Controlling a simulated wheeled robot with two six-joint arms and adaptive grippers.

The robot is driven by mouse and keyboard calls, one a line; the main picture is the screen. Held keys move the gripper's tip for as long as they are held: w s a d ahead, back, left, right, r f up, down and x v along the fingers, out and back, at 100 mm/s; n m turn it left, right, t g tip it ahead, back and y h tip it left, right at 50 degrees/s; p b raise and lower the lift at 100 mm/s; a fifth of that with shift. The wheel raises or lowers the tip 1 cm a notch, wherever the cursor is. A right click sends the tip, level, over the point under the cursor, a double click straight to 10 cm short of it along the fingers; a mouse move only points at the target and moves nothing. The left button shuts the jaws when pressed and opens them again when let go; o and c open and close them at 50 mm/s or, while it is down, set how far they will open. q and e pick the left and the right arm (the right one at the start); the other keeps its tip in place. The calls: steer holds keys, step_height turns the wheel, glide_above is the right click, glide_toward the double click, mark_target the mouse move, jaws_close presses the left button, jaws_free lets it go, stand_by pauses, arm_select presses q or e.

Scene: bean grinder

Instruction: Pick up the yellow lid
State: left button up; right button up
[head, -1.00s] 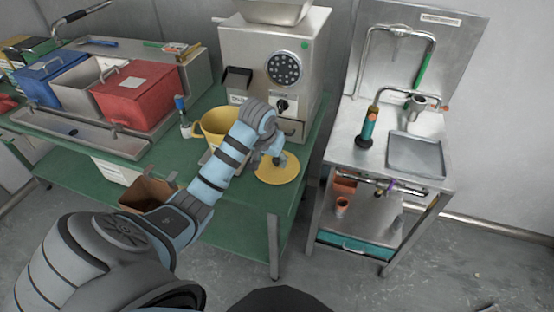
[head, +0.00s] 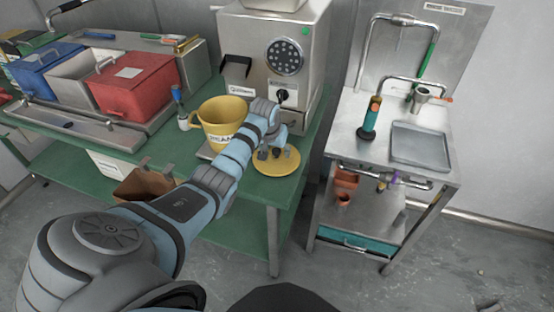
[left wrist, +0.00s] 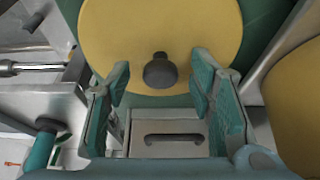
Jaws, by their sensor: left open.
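The yellow lid (head: 284,163) lies flat on the green table near its front right corner. It also shows in the left wrist view (left wrist: 205,30), with a dark round knob (left wrist: 160,71) on top. My left gripper (head: 269,153) is over the lid. In the left wrist view my left gripper (left wrist: 155,85) is open, with its teal-padded fingers on either side of the knob and nothing held. I cannot tell the exact height of the fingertips above the lid. My right gripper is not in view.
A yellow bean container (head: 214,121) stands left of the lid, close to my left arm. The steel grinder (head: 240,40) stands behind. A bottle (head: 182,112) and a red bin (head: 136,88) are farther left. A steel sink stand (head: 345,140) is to the right, across a gap.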

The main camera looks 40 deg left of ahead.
arm_select(q)
steer(key=shift+r, duration=0.1)
jaws_close()
